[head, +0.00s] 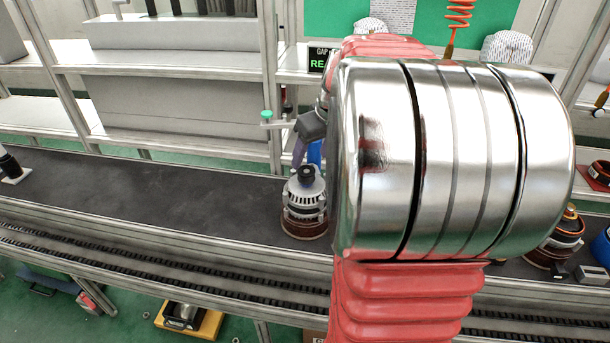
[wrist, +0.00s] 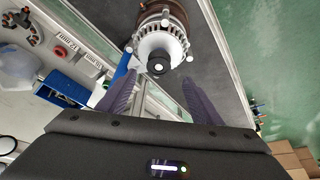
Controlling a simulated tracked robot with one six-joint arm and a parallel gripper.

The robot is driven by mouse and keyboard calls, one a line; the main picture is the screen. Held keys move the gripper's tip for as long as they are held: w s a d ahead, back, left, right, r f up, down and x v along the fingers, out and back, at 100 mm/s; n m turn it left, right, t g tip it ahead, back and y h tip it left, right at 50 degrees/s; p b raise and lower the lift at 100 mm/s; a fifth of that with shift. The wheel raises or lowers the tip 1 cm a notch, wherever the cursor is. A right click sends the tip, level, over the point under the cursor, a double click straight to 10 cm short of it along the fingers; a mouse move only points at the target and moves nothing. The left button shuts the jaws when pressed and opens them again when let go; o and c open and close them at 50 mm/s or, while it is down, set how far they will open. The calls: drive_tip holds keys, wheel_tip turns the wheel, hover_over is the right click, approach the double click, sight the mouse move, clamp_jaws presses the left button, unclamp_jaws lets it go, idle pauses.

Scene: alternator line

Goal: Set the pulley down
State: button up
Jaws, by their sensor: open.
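A silver alternator (head: 303,198) stands upright on a brown round base on the dark conveyor. It also shows at the top of the wrist view (wrist: 160,40). A small black round piece, which looks like the pulley (head: 306,174), sits on its top; in the wrist view the pulley (wrist: 157,66) has a pale centre. My gripper (wrist: 159,84) is open. Its two purple fingers are spread to either side, with the pulley just beyond their tips and clear of them. In the head view my gripper (head: 307,152) is just above the alternator, partly hidden by my arm.
A frame post (head: 271,90) with a green-topped knob (head: 266,115) stands close behind my gripper. A blue bin (wrist: 60,88) shows in the wrist view.

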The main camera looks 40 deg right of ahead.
sight(307, 171)
drive_tip(key=shift+x, duration=0.9)
drive_tip(key=shift+s+x, duration=0.15)
drive_tip(key=shift+x, duration=1.2)
drive_tip(key=shift+s+x, duration=0.2)
drive_tip(key=shift+x, duration=1.1)
drive_tip(key=shift+d+f, duration=0.1)
drive_tip(key=shift+f, duration=0.05)
drive_tip(key=shift+c, duration=0.7)
drive_tip(key=c, duration=1.3)
wheel_tip(307, 171, up, 10)
